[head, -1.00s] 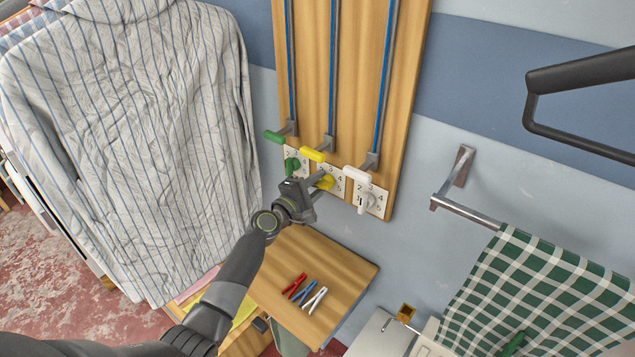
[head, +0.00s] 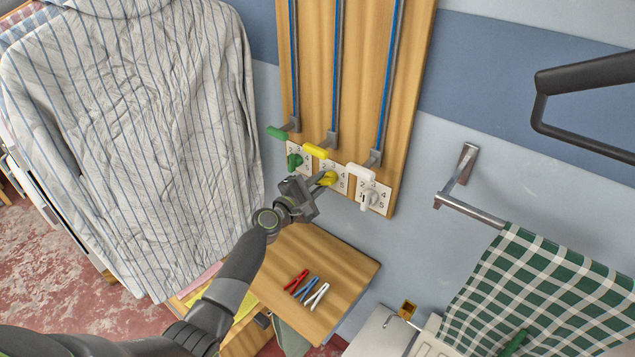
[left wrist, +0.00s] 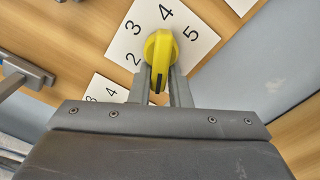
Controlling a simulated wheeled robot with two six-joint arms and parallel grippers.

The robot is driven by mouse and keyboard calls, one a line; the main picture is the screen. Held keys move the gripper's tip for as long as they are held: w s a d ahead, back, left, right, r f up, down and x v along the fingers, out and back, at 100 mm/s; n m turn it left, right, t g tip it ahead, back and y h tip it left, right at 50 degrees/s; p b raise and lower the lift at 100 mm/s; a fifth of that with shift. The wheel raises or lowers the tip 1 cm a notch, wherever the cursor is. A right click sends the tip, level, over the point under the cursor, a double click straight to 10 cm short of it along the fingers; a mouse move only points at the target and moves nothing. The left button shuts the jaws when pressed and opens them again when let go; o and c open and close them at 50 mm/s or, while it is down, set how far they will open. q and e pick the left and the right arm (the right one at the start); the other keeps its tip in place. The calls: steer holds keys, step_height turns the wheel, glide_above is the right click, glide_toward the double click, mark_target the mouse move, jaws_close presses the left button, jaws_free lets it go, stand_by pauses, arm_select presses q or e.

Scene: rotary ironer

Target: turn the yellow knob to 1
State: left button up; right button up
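The yellow knob (head: 329,178) sits on the middle white number plate (head: 343,182) at the foot of the wooden board. In the left wrist view the yellow knob (left wrist: 159,48) has 2, 3, 4 and 5 around it; the 1 is hidden. Its dark mark points down the picture, towards the gripper and the hidden part of the plate. My left gripper (head: 322,180) reaches in from the lower left. Its fingers (left wrist: 160,84) lie along both sides of the knob's tail and appear shut on it. My right gripper is not in view.
A green knob (head: 294,161) and a white knob (head: 368,198) flank it closely. Green, yellow (head: 316,151) and white slider handles sit just above. A small wooden shelf (head: 335,262) with clothes pegs is below. A striped shirt (head: 140,140) hangs left.

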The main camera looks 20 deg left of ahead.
arm_select(q)
steer(key=shift+o, duration=1.1)
steer(key=shift+d+r, duration=0.15)
steer(key=shift+d, duration=0.1)
steer(key=shift+o, duration=0.7)
steer(key=shift+s+d+r, duration=0.1)
steer(key=shift+d+r, duration=0.1)
steer(key=shift+d, duration=0.15)
steer(key=shift+a+f, duration=0.1)
steer(key=shift+a, duration=0.15)
steer(key=shift+s+a, duration=0.2)
steer(key=shift+s, duration=0.05)
steer(key=v, duration=1.6)
steer(key=shift+s+b, duration=0.3)
steer(key=shift+s, duration=0.15)
steer(key=shift+d, duration=0.15)
